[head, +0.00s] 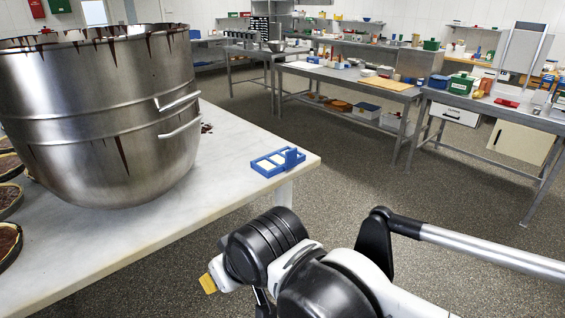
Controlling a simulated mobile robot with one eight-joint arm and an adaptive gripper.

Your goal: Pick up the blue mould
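The blue mould (278,162) lies on the marble table (225,172) near its right corner in the head view. It is a small, flat blue frame with pale compartments and a raised blue part at its right end. My arm is in the foreground, below and in front of the mould, apart from it. A yellow piece at the arm's left end looks like a tip of my gripper (208,283). It is beyond the table's front edge in the picture. The rest of the gripper is hidden by the arm, so its opening does not show.
A large steel mixing bowl (98,115) with dark drips fills the table's left side, left of the mould. Filled tart shells (8,243) stand at the far left. The tabletop's front middle is clear. Steel workbenches (345,78) stand behind, across open floor.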

